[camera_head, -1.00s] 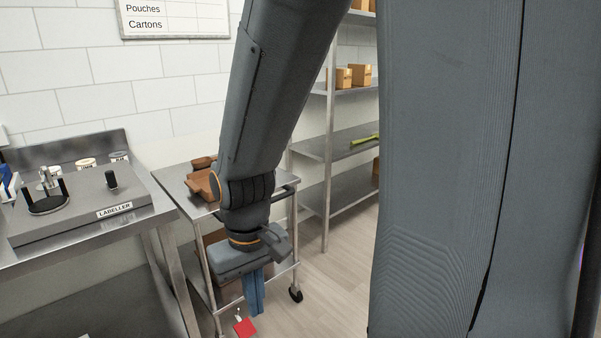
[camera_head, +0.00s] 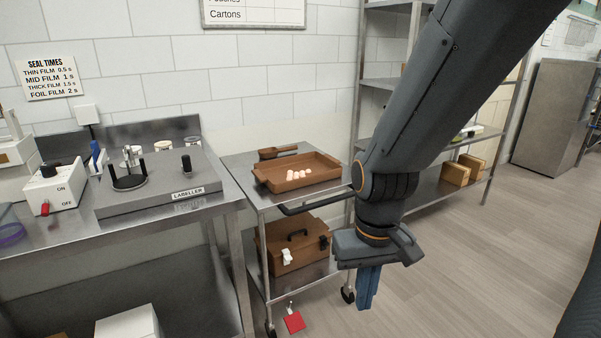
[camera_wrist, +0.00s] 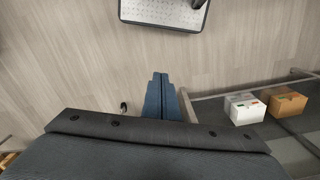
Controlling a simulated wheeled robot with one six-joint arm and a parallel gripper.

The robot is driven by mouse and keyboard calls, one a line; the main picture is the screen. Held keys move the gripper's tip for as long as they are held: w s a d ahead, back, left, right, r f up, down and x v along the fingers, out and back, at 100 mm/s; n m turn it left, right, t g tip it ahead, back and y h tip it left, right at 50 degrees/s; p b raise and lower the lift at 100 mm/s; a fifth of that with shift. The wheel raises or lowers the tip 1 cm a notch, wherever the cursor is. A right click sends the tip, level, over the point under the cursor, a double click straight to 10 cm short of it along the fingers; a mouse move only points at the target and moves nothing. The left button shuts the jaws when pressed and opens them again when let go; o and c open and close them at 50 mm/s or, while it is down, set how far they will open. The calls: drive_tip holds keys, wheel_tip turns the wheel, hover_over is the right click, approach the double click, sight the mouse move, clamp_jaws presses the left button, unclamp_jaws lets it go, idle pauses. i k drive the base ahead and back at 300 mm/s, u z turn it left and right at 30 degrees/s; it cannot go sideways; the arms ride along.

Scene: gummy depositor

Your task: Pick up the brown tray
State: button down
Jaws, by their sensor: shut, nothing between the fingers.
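The brown tray (camera_head: 276,180) lies on the top shelf of a metal cart in the head view, with several small whitish pieces in it. My gripper (camera_head: 367,304) hangs to the right of the cart, below the height of the tray, fingers pointing down. It is shut and empty, apart from the tray. In the wrist view my closed blue fingers (camera_wrist: 160,82) point over the bare floor. The tray is not visible in that view.
The cart (camera_head: 238,160) has a black handle (camera_head: 315,205) on its right side and a brown case (camera_head: 296,255) on its lower shelf. A brown pan (camera_head: 283,151) sits behind the tray. A steel bench with a labeller (camera_head: 150,185) stands left. Floor (camera_head: 450,270) is open right.

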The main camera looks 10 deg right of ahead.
sight(280, 175)
drive_tip(key=u, duration=0.5)
drive_tip(key=k, duration=1.2)
drive_tip(key=z, duration=0.05)
drive_tip(key=i, duration=0.25)
drive_tip(key=z, duration=0.75)
drive_tip(key=i, duration=1.3)
drive_tip(key=u, duration=0.85)
drive_tip(key=i, duration=0.8)
drive_tip(key=u, duration=0.1)
